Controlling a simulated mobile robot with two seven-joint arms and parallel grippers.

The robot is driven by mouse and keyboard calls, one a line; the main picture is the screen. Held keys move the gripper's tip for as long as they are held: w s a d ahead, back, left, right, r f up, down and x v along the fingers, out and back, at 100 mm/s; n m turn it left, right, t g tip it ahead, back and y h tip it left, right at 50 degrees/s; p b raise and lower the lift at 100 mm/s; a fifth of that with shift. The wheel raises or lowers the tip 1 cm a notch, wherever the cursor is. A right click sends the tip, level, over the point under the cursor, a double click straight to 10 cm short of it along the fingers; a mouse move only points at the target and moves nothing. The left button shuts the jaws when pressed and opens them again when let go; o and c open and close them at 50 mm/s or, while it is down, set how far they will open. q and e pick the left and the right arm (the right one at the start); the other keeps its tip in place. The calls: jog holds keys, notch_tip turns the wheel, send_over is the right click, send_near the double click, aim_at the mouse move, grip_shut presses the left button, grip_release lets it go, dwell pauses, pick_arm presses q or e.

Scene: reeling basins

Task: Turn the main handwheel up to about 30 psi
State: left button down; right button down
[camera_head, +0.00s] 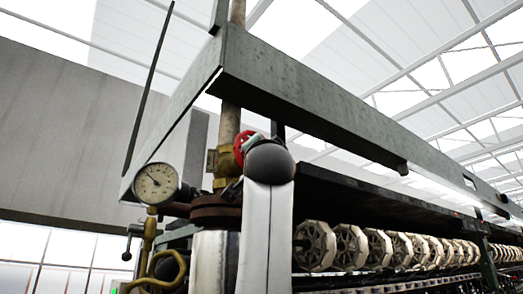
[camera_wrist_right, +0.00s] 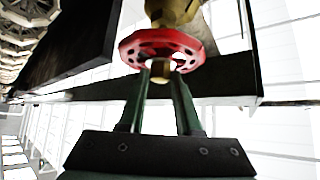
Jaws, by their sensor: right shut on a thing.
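The red handwheel (camera_head: 243,147) sits on a brass valve (camera_head: 223,160) on the upright pipe, partly hidden behind my right wrist. In the right wrist view the red handwheel (camera_wrist_right: 133,46) shows large, with holes around its rim and a brass valve body (camera_wrist_right: 172,12) behind it. My right gripper (camera_wrist_right: 159,76) has its two dark green fingers at the wheel, one on each side of its hub, and is shut on it. A round white pressure gauge (camera_head: 155,184) stands left of the pipe. Its needle points to the upper left; the numbers are too small to read. My left gripper is not in view.
A long grey beam (camera_head: 300,95) runs overhead from the pipe to the right. A row of pale reels (camera_head: 350,247) lies under a dark shelf at the right. A flanged pipe joint (camera_head: 215,210) and curved brass tubing (camera_head: 165,268) sit below the valve.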

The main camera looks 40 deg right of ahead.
jog(key=c, duration=0.6)
grip_release()
jog(key=b+v, duration=0.6)
jog(key=v, duration=0.6)
jog(key=shift+s+f, duration=0.2)
jog(key=shift+s, duration=0.05)
jog(key=shift+a, duration=0.1)
